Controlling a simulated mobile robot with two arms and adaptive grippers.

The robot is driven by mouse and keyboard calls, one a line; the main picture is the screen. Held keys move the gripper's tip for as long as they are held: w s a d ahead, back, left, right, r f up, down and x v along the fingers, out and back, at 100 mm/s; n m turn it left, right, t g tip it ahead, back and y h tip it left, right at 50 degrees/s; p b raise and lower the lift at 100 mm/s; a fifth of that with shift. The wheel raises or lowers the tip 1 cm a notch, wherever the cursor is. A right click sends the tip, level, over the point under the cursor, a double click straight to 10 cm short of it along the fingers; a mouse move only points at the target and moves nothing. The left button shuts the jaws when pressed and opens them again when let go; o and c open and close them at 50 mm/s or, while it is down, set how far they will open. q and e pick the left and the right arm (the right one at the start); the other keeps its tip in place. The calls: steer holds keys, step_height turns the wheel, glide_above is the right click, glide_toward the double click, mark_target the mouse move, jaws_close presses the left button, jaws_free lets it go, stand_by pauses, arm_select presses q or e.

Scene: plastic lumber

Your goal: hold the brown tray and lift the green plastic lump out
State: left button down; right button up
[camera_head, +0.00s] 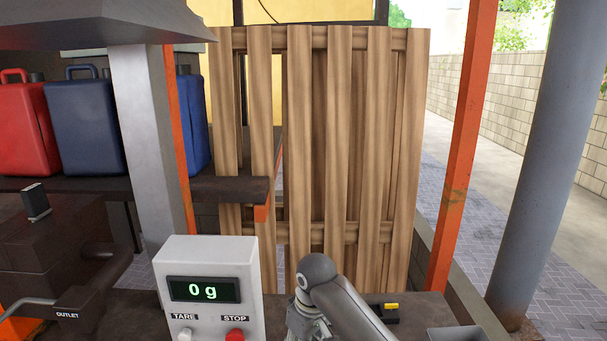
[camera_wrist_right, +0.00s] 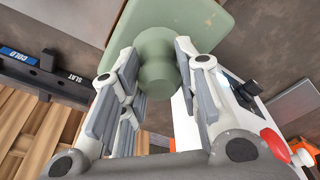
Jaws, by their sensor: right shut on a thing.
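A sage-green piece (camera_wrist_right: 155,50) with a rounded knob and a wide flat block behind it shows in the right wrist view; it looks like the green plastic lump. My right gripper (camera_wrist_right: 158,72) is shut on its knob, one finger on each side. In the head view my right arm comes in at the bottom centre, and its fingers are cut off by the frame's lower edge. The green piece does not show there. I cannot pick out the brown tray in either view. My left gripper is not in view.
A white scale box (camera_head: 208,285) reading 0 g, with a red STOP button, stands left of my right arm. A small black item with a yellow top (camera_head: 385,312) lies to the right. Wooden slats (camera_head: 330,150) stand behind.

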steer(key=shift+r, duration=0.4)
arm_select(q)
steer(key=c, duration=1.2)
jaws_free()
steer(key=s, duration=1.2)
arm_select(e)
steer(key=shift+r, duration=0.25)
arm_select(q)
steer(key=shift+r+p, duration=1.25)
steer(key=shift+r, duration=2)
arm_select(e)
steer(key=shift+r, duration=1.05)
